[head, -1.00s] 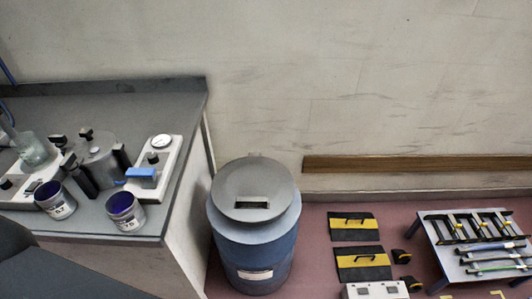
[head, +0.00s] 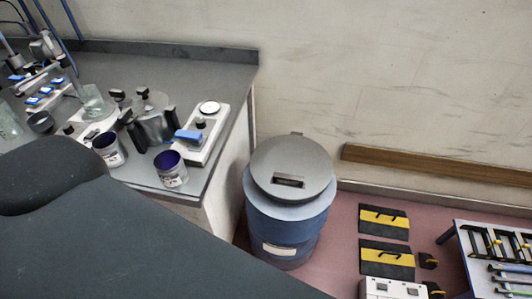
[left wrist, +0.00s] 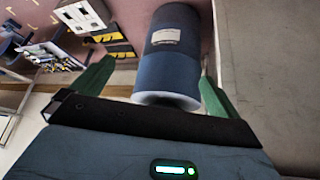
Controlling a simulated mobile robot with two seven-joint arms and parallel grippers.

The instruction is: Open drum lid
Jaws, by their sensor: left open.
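The blue drum (head: 285,232) stands upright on the floor beside the bench, with a white label on its front. Its round grey lid (head: 290,160) lies flat on top and is closed, with a dark slot-like grip and a small tab at the back edge. In the left wrist view the drum (left wrist: 172,70) appears upside down beyond the green fingers. My left gripper (left wrist: 157,72) is open and empty, its fingers apart on either side of the drum's image; I see no contact. My left arm fills the lower left of the head view. My right gripper is out of view.
The grey bench (head: 190,62) left of the drum holds two purple-filled cups, a metal pot and a gauge unit (head: 207,135). Black-yellow cases (head: 384,222) lie on the floor at right, near a tool table (head: 470,262). A wooden rail (head: 430,165) runs along the wall.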

